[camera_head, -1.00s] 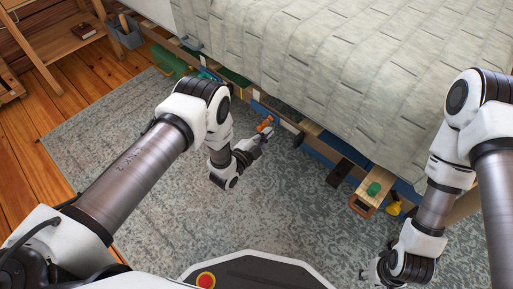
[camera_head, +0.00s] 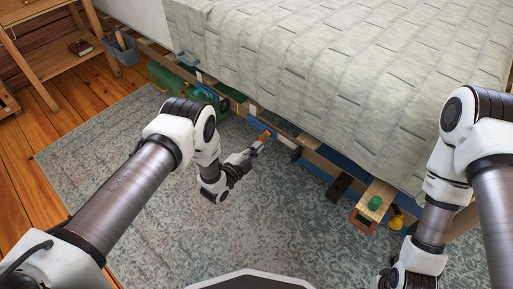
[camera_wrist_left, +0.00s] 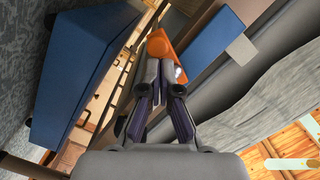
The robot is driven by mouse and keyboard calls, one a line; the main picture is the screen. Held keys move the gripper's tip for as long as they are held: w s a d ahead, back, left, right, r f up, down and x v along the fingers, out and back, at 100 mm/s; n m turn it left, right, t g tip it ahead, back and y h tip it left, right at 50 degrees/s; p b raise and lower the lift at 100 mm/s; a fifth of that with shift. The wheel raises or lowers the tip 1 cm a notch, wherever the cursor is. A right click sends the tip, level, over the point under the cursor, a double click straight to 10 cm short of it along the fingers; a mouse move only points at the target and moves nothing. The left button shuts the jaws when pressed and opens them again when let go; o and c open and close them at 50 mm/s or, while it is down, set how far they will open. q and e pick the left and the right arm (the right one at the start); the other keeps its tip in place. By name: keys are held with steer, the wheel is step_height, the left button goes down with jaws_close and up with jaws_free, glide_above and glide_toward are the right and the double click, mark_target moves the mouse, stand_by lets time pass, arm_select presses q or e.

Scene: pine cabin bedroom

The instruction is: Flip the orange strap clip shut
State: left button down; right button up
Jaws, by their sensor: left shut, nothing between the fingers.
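The orange strap clip (camera_head: 265,136) sits at the side of the bed base, beside a blue panel. In the left wrist view the orange clip (camera_wrist_left: 160,46) is just beyond my fingertips, partly hidden behind them. My left gripper (camera_head: 259,146) is shut and empty, its tips close to the clip. In the left wrist view the left gripper (camera_wrist_left: 160,78) overlaps the clip's lower edge; I cannot tell whether they touch. The clip's exact angle is unclear. My right wrist shows at the lower right, but its fingers are out of frame.
The bed (camera_head: 330,80) with a pale quilt overhangs its low side. A wooden drawer with a green item (camera_head: 375,203) and a yellow item (camera_head: 396,221) stick out at right. A green case (camera_head: 165,85) lies at left. The grey rug (camera_head: 280,210) is clear in front.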

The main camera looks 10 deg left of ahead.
arm_select(q)
steer(key=shift+w+a+m, duration=0.1)
steer(key=shift+a+m, duration=0.1)
steer(key=shift+m, duration=0.4)
steer(key=m+p, duration=0.1)
steer(key=m, duration=0.2)
steer(key=a+r+m+t+p, duration=0.1)
steer(key=m, duration=0.2)
steer(key=w+a+r+m+p, duration=0.1)
steer(key=m, duration=0.2)
steer(key=shift+w+m+p, duration=0.1)
steer(key=shift+m+p, duration=0.25)
steer(key=shift+m, duration=0.05)
